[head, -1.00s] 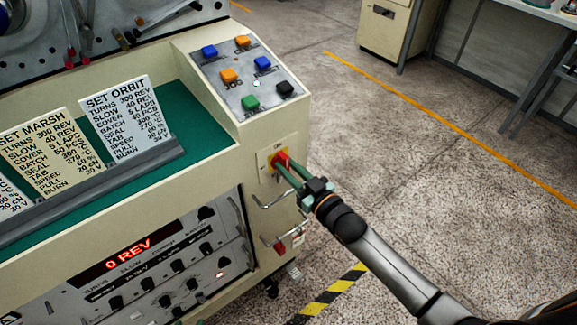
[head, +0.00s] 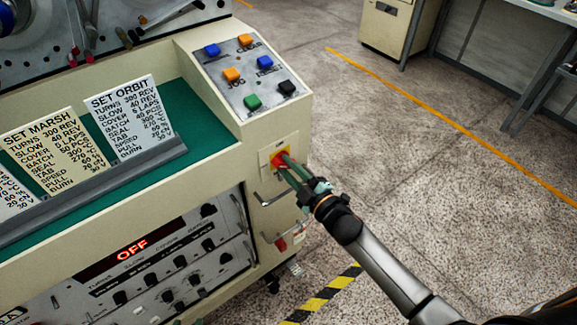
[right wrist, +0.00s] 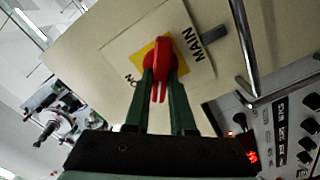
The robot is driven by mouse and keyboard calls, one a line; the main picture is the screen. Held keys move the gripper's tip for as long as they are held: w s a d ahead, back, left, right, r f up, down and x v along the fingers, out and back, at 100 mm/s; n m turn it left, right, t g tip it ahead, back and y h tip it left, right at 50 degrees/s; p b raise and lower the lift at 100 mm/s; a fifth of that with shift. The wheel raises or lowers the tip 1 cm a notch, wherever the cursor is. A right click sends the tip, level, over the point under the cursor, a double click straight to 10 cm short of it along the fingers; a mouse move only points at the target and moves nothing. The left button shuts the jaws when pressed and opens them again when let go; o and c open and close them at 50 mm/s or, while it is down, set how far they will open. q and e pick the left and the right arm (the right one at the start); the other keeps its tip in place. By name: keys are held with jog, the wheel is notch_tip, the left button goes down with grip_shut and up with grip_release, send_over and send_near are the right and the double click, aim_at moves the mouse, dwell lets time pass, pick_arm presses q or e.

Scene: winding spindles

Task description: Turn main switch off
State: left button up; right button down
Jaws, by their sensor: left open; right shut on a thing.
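The main switch is a red rotary handle (head: 278,157) on a yellow square with a light label plate (head: 265,161), on the end panel of the cream machine. In the right wrist view the red handle (right wrist: 162,50) stands between the green fingers, beside the word MAIN. My right gripper (head: 285,161) is shut on the handle; its fingers also show in the right wrist view (right wrist: 162,85). The machine's red display (head: 132,248) reads OFF. My left gripper is not in view.
Metal bar handles (head: 271,199) stick out just below the switch. A button panel (head: 247,76) is above it. Set cards (head: 128,115) stand on the green top. The floor (head: 420,150) to the right is clear.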

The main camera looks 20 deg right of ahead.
jog(key=shift+f+n, duration=0.15)
jog(key=shift+n, duration=0.85)
jog(key=shift+f+n+b, duration=0.1)
jog(key=shift+n+b, duration=0.35)
jog(key=shift+n, duration=0.75)
pick_arm(q)
jog(key=shift+w+d+f+b, duration=0.2)
jog(key=shift+w+d+b, duration=0.1)
jog(key=shift+w+d, duration=0.25)
pick_arm(e)
jog(key=shift+n, duration=1.4)
jog(key=c, duration=0.8)
grip_release()
pick_arm(q)
jog(key=shift+s, duration=0.1)
pick_arm(e)
jog(key=shift+o, duration=0.2)
jog(key=shift+s, duration=0.1)
